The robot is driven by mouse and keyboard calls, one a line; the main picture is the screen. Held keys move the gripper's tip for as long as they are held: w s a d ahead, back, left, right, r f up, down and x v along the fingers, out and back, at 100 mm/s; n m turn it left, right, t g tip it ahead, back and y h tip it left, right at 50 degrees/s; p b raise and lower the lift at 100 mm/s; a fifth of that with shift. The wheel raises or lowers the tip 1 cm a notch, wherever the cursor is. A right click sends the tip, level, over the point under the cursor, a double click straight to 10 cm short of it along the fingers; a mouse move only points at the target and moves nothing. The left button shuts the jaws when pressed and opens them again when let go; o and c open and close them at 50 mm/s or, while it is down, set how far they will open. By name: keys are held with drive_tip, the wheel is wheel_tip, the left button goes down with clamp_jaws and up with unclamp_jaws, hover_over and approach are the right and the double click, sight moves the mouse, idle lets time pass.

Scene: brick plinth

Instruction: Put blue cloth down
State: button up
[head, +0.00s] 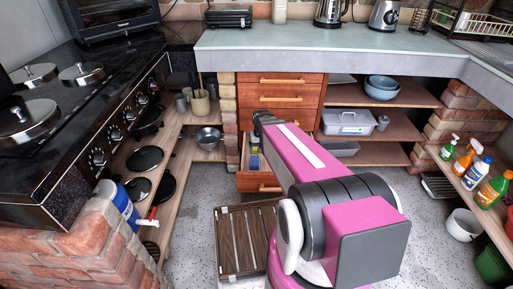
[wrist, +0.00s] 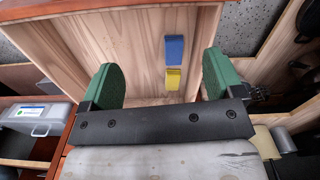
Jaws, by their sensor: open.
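The blue cloth (wrist: 174,48) lies flat on the wooden floor of an open drawer (wrist: 120,45) in the wrist view. A yellow cloth (wrist: 173,79) lies right beside it, nearer to my gripper. My gripper (wrist: 158,84) is open over the drawer, its two green fingers wide apart with nothing between them that they touch. The cloths are beyond and between the fingertips in the picture. In the head view the open drawer (head: 246,181) sits low in the wooden drawer unit, and my pink arm hides much of it and my gripper.
Closed drawers (head: 279,96) stand above the open one under the grey counter (head: 300,40). A grey lidded box (head: 346,121) is on the shelf at right. A slatted wooden board (head: 247,240) lies on the floor in front. A stove (head: 70,120) is at left.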

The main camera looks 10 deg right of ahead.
drive_tip(key=s+r, duration=0.5)
drive_tip(key=s, duration=0.3)
drive_tip(key=shift+s+n, duration=0.15)
drive_tip(key=shift+n, duration=0.25)
drive_tip(key=shift+o, duration=0.3)
drive_tip(key=shift+w+f, duration=0.15)
drive_tip(key=shift+w, duration=0.05)
drive_tip(key=m+t, duration=0.1)
drive_tip(key=m, duration=0.1)
approach(255, 160)
drive_tip(key=f, duration=0.7)
drive_tip(key=w+f, duration=0.1)
drive_tip(key=f, duration=0.2)
drive_tip(key=shift+a+f, duration=0.1)
drive_tip(key=shift+f, duration=0.15)
drive_tip(key=c, duration=1.1)
drive_tip(key=shift+o, duration=0.2)
drive_tip(key=shift+r, duration=0.15)
